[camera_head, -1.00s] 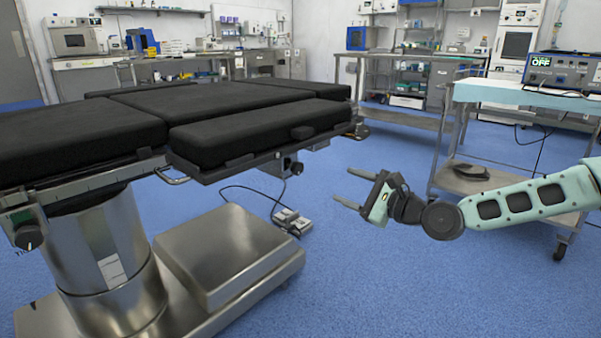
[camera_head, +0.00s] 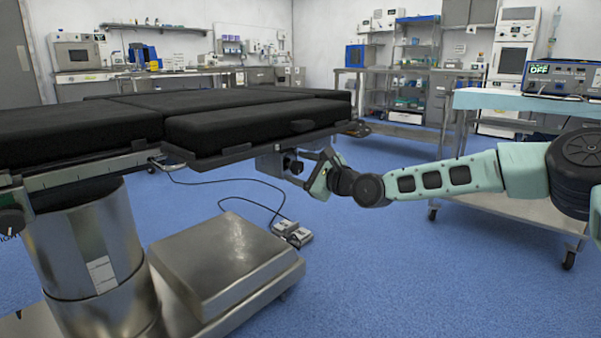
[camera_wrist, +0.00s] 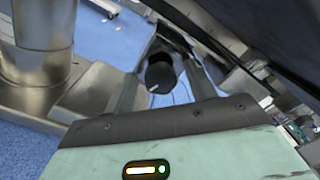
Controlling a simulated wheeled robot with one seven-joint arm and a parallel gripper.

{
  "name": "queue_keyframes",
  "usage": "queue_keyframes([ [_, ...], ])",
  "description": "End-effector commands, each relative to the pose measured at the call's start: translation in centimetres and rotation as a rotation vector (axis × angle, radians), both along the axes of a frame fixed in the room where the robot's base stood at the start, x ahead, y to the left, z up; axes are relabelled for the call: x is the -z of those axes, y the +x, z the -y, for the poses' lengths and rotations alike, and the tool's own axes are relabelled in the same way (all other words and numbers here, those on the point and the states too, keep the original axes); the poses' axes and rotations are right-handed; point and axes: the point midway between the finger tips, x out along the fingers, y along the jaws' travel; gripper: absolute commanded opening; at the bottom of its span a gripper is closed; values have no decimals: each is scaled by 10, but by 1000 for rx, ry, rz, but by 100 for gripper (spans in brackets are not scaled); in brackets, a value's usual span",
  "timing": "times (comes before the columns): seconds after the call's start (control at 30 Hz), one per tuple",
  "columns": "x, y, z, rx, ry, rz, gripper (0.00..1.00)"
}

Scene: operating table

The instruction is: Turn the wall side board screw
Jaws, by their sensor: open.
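A black screw knob (camera_head: 292,166) sticks out below the end section of the operating table (camera_head: 255,150), on a grey bracket. In the wrist view the knob (camera_wrist: 160,75) shows as a dark round end with a small white mark. My gripper (camera_head: 304,167) is open beside the knob, under the table edge. In the wrist view my gripper (camera_wrist: 162,84) has one finger on each side of the knob, with gaps showing. I cannot tell how far the fingertips reach past the knob face.
The table's underside (camera_wrist: 235,45) runs close along the right of the wrist view. The metal column (camera_head: 90,250) and base (camera_head: 225,260) stand to the left. Another dark knob (camera_head: 12,220) is at the far left. A foot pedal (camera_head: 295,233) with cables lies on the floor.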

Motion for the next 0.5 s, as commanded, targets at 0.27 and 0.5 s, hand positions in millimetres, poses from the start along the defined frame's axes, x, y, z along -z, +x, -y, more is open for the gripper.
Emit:
queue_keyframes([
  [0.27,0,0,0,0,0,0,45],
  [0.5,0,0,0,-1,-1,0,11],
])
